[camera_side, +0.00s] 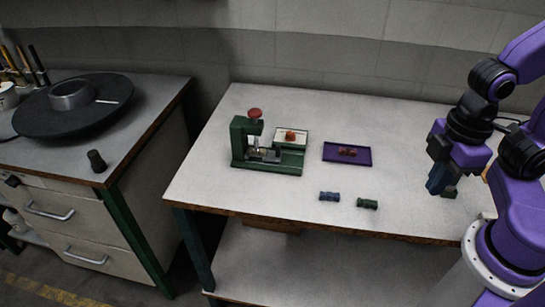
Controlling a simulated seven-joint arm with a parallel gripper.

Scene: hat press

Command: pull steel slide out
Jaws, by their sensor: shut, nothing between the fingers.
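The green press (241,140) stands at the left part of the table with a red knob (254,113) on top. The steel slide (268,155) shows as a small grey piece low in the press, on its green base. How far it sits in or out is too small to tell. My gripper (437,190) is far to the right of the press, pointing down near the table's right side. It is shut and apart from the slide. A small green piece shows beside its fingers, partly hidden.
A white tray (303,136) with an orange-red piece (290,136) sits behind the press base. A purple tray (347,161) with small brown pieces lies right of it. A blue piece (329,196) and a green piece (367,203) lie near the front edge. Table between gripper and purple tray is clear.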

